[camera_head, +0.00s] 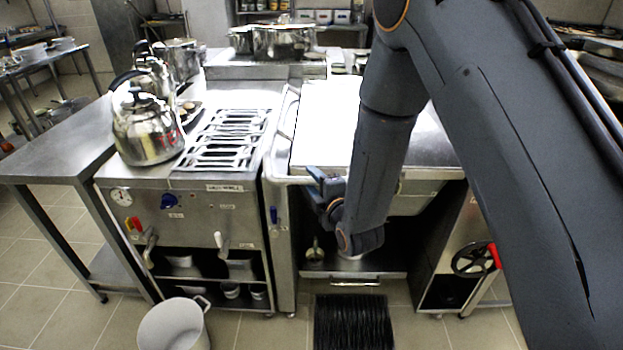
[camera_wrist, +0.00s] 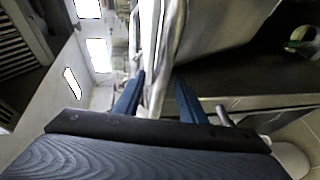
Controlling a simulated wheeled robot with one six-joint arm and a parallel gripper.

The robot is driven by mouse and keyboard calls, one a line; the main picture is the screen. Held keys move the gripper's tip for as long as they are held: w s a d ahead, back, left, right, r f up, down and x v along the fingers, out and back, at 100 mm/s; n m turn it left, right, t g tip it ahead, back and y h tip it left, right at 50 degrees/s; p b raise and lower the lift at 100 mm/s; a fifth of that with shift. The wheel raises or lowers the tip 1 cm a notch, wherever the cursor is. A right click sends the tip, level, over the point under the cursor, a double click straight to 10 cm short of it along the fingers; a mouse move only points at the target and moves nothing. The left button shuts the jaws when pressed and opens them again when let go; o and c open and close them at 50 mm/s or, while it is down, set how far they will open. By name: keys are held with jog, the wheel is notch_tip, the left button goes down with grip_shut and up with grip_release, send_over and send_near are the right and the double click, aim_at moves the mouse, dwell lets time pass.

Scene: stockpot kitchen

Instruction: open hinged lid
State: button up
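The hinged lid (camera_head: 328,112) is a broad, bright steel cover on the braising pan in the middle of the head view. It lies flat and looks shut. A bar handle (camera_head: 288,179) runs along its front left edge. My gripper (camera_head: 318,182) is at the lid's front edge, partly hidden by my own arm. In the wrist view, my two blue fingers (camera_wrist: 159,80) stand apart, with a metal bar (camera_wrist: 154,92) between them. Space shows beside the right finger, so the gripper looks open around the bar. Contact with the left finger is unclear. My arm hides the lid's right part.
A stove (camera_head: 225,140) with a kettle (camera_head: 148,132) stands to the left. A white pot (camera_head: 173,326) is on the floor at front left. A black floor grate (camera_head: 353,322) lies below the pan. A handwheel (camera_head: 474,259) sticks out at right.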

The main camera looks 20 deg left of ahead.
jog(key=shift+w+a+f, duration=0.1)
jog(key=shift+w+a, duration=0.25)
jog(key=shift+w, duration=0.1)
